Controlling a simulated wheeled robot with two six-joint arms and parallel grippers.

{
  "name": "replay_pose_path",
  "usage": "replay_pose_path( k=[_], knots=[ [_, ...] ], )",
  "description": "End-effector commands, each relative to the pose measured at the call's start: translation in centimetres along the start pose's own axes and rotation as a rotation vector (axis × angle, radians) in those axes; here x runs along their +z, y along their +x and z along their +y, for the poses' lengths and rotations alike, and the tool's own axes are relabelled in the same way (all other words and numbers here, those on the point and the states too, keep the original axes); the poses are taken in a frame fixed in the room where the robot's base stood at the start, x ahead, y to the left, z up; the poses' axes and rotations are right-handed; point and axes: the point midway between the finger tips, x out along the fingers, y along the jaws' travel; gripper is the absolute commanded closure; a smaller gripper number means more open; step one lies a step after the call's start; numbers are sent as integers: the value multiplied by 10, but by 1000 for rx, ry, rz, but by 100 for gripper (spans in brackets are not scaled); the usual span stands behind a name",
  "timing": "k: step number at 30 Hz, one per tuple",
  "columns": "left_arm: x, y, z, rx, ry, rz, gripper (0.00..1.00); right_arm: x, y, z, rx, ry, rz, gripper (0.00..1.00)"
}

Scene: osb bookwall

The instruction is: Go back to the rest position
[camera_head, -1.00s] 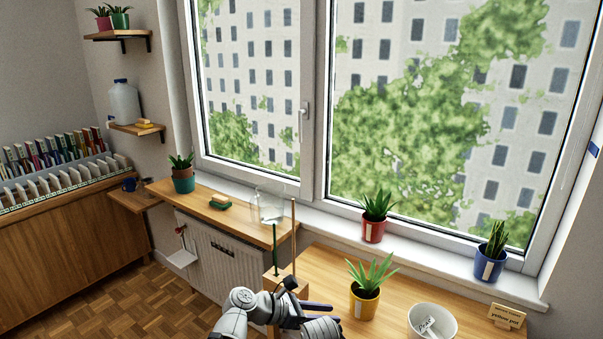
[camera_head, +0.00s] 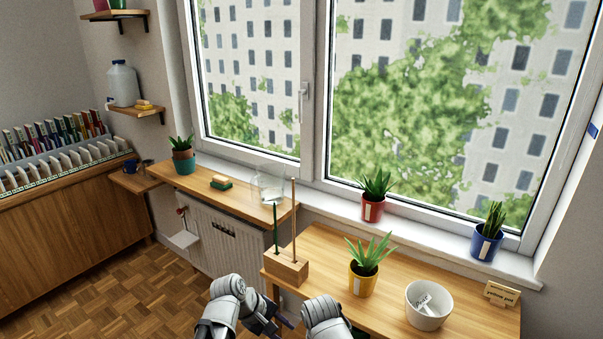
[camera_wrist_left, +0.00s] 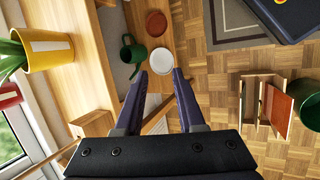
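My left gripper (camera_head: 277,322) is low in the head view, in front of the wooden table, and partly hidden by its own arm. In the left wrist view its two dark fingers (camera_wrist_left: 160,97) are spread apart with nothing between them. My right arm (camera_head: 324,315) shows at the bottom centre as a grey link; its gripper is not visible. The yellow pot (camera_head: 362,280) with a spiky plant stands upright on the table, apart from both arms.
A wooden block (camera_head: 287,268) with two upright sticks stands at the table's left edge. A white bowl (camera_head: 428,304) stands right of the yellow pot. In the left wrist view, a green watering can (camera_wrist_left: 129,53) and a white saucer (camera_wrist_left: 161,61) lie beyond the fingers.

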Motion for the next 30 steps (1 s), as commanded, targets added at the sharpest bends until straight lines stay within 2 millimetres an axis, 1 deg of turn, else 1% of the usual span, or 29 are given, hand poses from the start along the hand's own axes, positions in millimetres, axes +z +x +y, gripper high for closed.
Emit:
replay_pose_path(
  k=[1,3,6,9,15,16,18,20,24,30],
  knots=[
    [-8,-3,-17,-58,112,34,62,0,0,0,0,0,0,50],
    [-19,-7,-36,-141,263,70,62,0,0,0,0,0,0,50],
    [-32,-14,-59,-248,440,98,62,0,0,0,0,0,0,50],
    [-43,-22,-78,-345,587,107,62,0,0,0,0,0,0,50],
    [-60,-39,-110,-518,824,91,62,0,0,0,0,0,0,50],
    [-55,-42,-107,-530,848,82,62,0,-5,0,0,0,0,50],
    [-37,-42,-97,-542,882,61,62,1,-14,1,0,0,0,50],
    [-24,-41,-91,-557,912,45,62,1,-19,2,0,0,0,50],
    [9,-42,-78,-594,984,5,62,2,-32,3,0,0,0,50],
    [52,-44,-66,-649,1081,-45,62,3,-49,5,0,0,0,50]
  ],
)
